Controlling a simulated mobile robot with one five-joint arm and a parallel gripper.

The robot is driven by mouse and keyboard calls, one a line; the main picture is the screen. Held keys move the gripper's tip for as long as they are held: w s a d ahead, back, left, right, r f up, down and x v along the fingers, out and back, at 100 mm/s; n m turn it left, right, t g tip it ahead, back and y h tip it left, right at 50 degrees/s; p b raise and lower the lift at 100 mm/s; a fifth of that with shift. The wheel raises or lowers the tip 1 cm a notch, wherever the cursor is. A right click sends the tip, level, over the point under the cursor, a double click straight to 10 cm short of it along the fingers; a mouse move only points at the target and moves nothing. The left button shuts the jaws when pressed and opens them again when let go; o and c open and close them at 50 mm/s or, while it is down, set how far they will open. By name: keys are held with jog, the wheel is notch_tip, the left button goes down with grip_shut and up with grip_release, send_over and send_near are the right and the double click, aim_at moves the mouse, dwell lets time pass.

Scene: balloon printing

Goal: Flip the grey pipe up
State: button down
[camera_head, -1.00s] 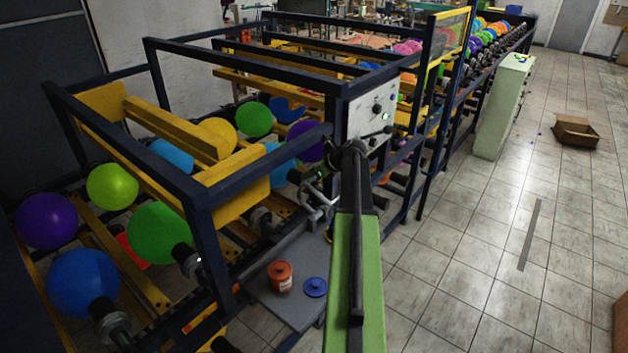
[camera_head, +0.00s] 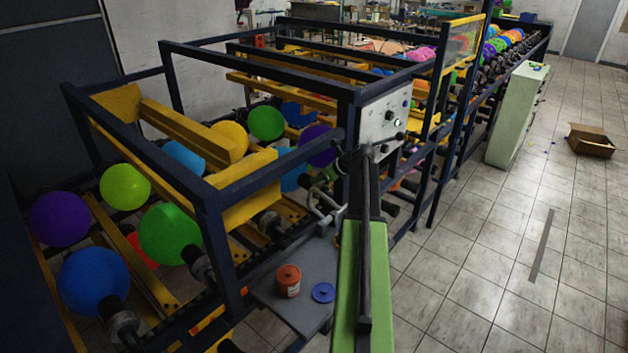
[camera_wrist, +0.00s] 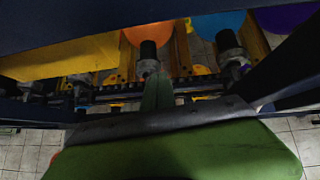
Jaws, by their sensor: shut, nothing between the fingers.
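A bent grey pipe (camera_head: 326,207) shows in the head view on the near side of the machine, below the control box and just left of my arm. Part of it is hidden behind my arm. In the wrist view I cannot make the pipe out. My gripper (camera_wrist: 158,92) is in the wrist view, shut and empty, a narrow dark green shape pointing toward the machine's rollers. In the head view my gripper is hidden behind my green arm. I cannot tell whether it touches the pipe.
The dark blue machine frame (camera_head: 205,235) with several balloons fills the left. A grey shelf (camera_head: 262,290) carries an orange pot (camera_head: 288,281) and a blue lid (camera_head: 323,293). A control box (camera_head: 376,120) is above.

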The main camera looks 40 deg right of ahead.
jog(key=p+v, duration=1)
jog(key=v, duration=0.6)
jog(key=shift+s+r, duration=0.2)
jog(key=shift+r, duration=0.05)
